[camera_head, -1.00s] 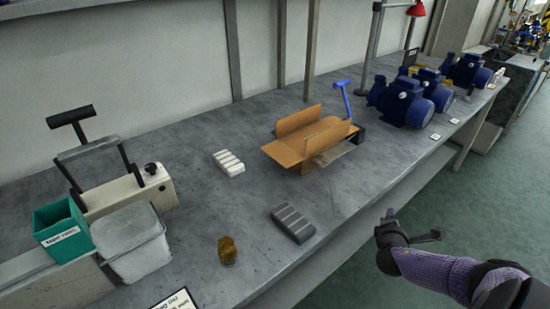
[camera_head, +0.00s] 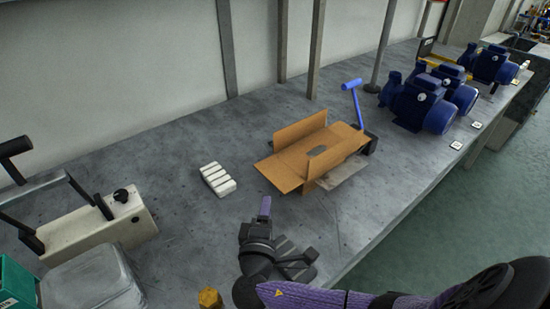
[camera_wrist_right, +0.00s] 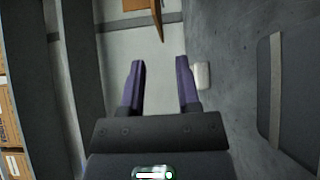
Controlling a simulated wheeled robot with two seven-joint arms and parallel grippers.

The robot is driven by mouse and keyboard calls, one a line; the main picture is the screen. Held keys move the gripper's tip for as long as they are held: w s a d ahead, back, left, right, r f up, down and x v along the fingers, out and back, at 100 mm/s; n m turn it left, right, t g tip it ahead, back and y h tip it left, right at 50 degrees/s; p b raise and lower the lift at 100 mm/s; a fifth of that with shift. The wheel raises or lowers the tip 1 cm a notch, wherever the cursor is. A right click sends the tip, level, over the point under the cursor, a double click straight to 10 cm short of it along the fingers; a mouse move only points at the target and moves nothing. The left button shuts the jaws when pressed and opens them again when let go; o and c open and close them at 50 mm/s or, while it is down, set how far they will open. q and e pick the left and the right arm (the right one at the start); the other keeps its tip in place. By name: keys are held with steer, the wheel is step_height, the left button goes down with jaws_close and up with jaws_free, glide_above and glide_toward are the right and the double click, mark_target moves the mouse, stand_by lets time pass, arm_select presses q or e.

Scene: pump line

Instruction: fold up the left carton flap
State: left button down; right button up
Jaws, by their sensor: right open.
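The brown carton (camera_head: 327,166) stands on the grey bench, with its two long side flaps upright. Its left flap (camera_head: 278,174) lies folded outward, low and roughly flat, at the left end. My right gripper (camera_head: 265,207) is above the bench, in front of and to the left of the carton, apart from it. In the right wrist view its two purple fingers (camera_wrist_right: 160,75) are spread with nothing between them. A piece of the carton (camera_wrist_right: 157,18) shows beyond them at the top. My left gripper is in neither view.
A white ribbed block (camera_head: 217,179) lies left of the carton. A blue-handled tool (camera_head: 356,104) stands behind the carton's right end. Blue pumps (camera_head: 420,104) stand farther right. An amber piece (camera_head: 209,298) is at the front.

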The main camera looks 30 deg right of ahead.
mark_target(271, 178)
steer(key=b+x, duration=0.2)
steer(key=x, duration=0.7)
steer(key=shift+w+d, duration=0.1)
steer(key=shift+d, duration=0.05)
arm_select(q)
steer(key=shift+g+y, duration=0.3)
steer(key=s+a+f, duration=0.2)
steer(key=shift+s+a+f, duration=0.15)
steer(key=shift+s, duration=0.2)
arm_select(e)
jaws_close()
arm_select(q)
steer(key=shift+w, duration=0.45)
